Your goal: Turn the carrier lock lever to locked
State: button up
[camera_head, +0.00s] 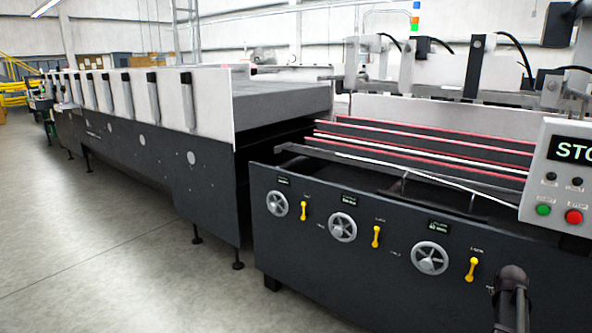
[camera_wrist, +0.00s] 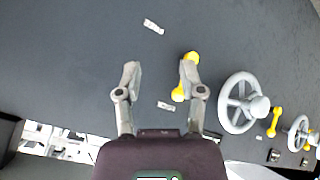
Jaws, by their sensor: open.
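Three yellow levers stand roughly upright on the dark front panel in the head view: a left one (camera_head: 303,211), a middle one (camera_head: 376,237) and a right one (camera_head: 472,269). Their small labels are too blurred to tell which is the carrier lock lever. In the wrist view, the nearest yellow lever (camera_wrist: 178,94), apparently the right one, lies behind my right fingertip, which partly hides it. My gripper (camera_wrist: 159,74) is open, its fingers apart, with bare panel between them. Contact with the lever cannot be told. The fingers do not show in the head view.
Grey handwheels sit beside the levers: left (camera_head: 277,204), middle (camera_head: 342,227) and right (camera_head: 430,258); the right one shows near my gripper in the wrist view (camera_wrist: 243,102). A control box (camera_head: 560,180) with green and red buttons overhangs at right. Open floor (camera_head: 110,250) lies left.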

jog(key=s+a+f+g+y, duration=0.1)
jog(key=a+f+y, duration=0.1)
jog(key=a, duration=1.2)
jog(key=s+a+f+g+y, duration=0.1)
jog(key=a+f+g+y, duration=0.1)
jog(key=a, duration=1.2)
jog(key=s+a+g, duration=0.1)
jog(key=s+a, duration=0.3)
jog(key=a, duration=0.3)
jog(key=s+a+n+g+y+p, duration=0.1)
jog(key=s+a+g, duration=0.1)
jog(key=s+a, duration=0.35)
jog(key=s+a+g, duration=0.1)
jog(key=s+a, duration=0.2)
jog(key=a, duration=0.6)
notch_tip(320, 180, up, 22)
jog(key=p, duration=2.1)
jog(key=shift+f+p, duration=0.2)
jog(key=shift+p, duration=0.1)
jog(key=shift+s, duration=0.1)
jog(key=shift+d, duration=0.1)
